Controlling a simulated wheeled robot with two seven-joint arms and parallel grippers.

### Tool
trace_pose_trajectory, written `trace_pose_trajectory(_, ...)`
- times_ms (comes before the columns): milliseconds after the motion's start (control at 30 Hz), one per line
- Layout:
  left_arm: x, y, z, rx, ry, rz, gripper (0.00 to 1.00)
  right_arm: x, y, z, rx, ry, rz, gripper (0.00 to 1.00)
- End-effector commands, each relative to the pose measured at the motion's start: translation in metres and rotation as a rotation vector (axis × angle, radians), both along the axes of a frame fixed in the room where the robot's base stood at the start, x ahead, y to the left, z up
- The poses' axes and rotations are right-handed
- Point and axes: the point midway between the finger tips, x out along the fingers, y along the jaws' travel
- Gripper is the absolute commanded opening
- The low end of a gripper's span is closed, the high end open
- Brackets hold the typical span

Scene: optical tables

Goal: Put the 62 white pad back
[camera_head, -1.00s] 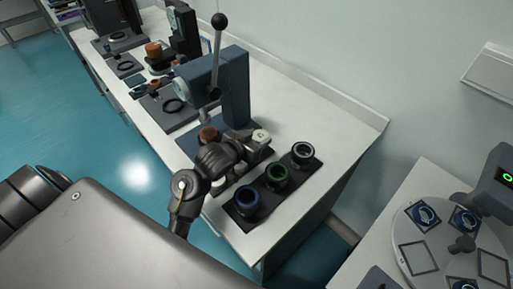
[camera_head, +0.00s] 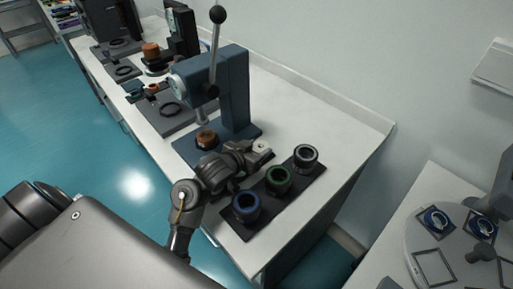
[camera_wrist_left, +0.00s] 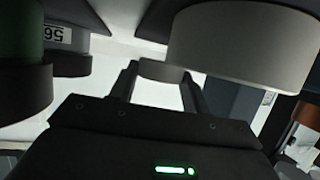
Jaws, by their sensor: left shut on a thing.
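My left gripper (camera_head: 260,148) is beside the black rack (camera_head: 302,184), between it and the blue press. In the left wrist view its two fingers (camera_wrist_left: 158,86) are shut on a small pale round part, which I take for the white pad (camera_wrist_left: 161,71). A pale piece with a small dark dot shows at the gripper's tip in the head view. The rack carries a blue ring piece (camera_head: 245,207), a green one (camera_head: 278,180) and a grey one (camera_head: 306,156). A large white cylinder (camera_wrist_left: 240,45) is close on the right of the wrist view; I cannot tell whether it is held.
The blue press (camera_head: 234,90) with its ball-topped lever stands behind the gripper, a copper piece (camera_head: 207,138) on its base. The white bench (camera_head: 300,112) is clear behind the rack. A round turntable (camera_head: 415,236) stands at the right.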

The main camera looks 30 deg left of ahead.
Motion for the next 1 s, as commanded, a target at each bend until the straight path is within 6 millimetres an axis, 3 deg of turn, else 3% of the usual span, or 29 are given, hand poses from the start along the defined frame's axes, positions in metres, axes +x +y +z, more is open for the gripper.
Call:
trace_pose_trajectory(267,0.0,0.0,-0.006,0.001,0.001,0.0,0.17,0.0,0.0,-0.003,-0.001,0.0,0.0,0.0)
trace_pose_trajectory(300,0.0,0.0,-0.006,0.001,0.001,0.0,0.51,0.0,-0.001,-0.003,-0.001,0.0,0.0,0.0)
trace_pose_trajectory(433,0.0,0.0,-0.007,0.001,0.003,0.0,0.68,0.0,-0.002,-0.003,-0.002,0.001,0.001,0.0)
trace_pose_trajectory(733,-0.001,0.0,-0.007,0.0,0.005,-0.001,0.69,0.0,-0.003,-0.002,-0.004,0.0,0.001,0.0)
trace_pose_trajectory(867,0.0,0.0,0.008,0.0,0.001,-0.001,0.69,0.0,-0.003,0.006,-0.004,0.0,0.001,0.0)
trace_pose_trajectory(1000,-0.024,0.004,0.017,0.006,0.002,-0.001,0.69,0.0,-0.003,0.013,-0.004,0.0,0.001,0.0)
